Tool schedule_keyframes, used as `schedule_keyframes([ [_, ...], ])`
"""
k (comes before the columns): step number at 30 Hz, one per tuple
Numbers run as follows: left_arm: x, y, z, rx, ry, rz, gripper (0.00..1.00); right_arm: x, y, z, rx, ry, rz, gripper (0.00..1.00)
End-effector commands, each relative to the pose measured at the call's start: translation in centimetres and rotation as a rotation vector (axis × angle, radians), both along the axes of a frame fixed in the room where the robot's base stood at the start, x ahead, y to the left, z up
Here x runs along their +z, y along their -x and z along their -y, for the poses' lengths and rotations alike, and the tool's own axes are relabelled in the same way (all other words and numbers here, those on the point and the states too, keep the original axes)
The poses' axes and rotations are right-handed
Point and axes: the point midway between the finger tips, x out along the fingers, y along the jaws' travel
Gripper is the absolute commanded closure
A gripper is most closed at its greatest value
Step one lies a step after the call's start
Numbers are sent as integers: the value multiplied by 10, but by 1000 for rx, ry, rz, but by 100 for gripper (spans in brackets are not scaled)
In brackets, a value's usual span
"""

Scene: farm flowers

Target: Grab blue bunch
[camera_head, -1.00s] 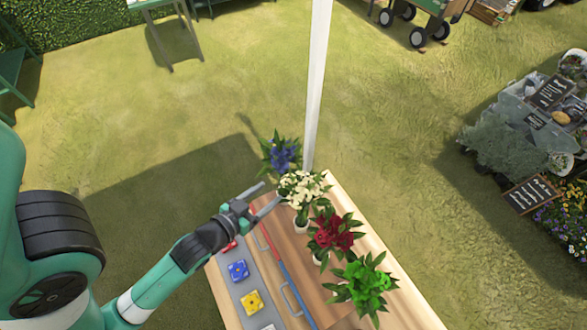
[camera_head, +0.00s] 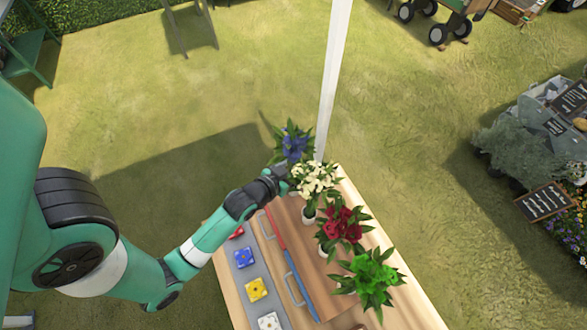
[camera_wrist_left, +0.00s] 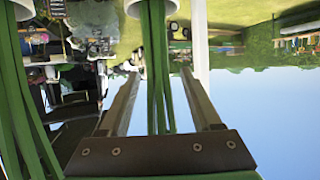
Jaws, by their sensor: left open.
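The blue bunch (camera_head: 293,145) stands at the far end of the wooden table (camera_head: 237,300), beside the white pole. My left gripper (camera_head: 284,172) is at the blue bunch, just below its flowers; its fingertips are hidden by leaves in the head view. In the left wrist view, which looks upside down, my left gripper (camera_wrist_left: 163,75) is open, with a finger on each side of green stems (camera_wrist_left: 157,75). The fingers look apart from the stems. The stems run into a pale vase (camera_wrist_left: 137,6) at the top. My right gripper is not in view.
A white bunch (camera_head: 316,178) stands close beside the gripper, then a red bunch (camera_head: 343,224) and a green bunch (camera_head: 370,278). More stems (camera_wrist_left: 25,110) show left in the wrist view. A white pole (camera_head: 333,80) rises close behind the blue bunch.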

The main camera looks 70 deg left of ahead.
Motion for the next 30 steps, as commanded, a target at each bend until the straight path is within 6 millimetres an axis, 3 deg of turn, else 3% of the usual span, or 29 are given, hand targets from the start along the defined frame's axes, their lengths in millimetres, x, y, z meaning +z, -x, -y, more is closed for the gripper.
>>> schedule_keyframes([
  [5, 0, 0, 0, 0, 0, -1, 35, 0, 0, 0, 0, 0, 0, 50],
  [16, 0, 0, 0, 0, 0, -1, 100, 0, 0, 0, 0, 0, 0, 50],
  [30, 8, 0, 0, 0, 0, 2, 100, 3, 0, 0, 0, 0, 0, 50],
])
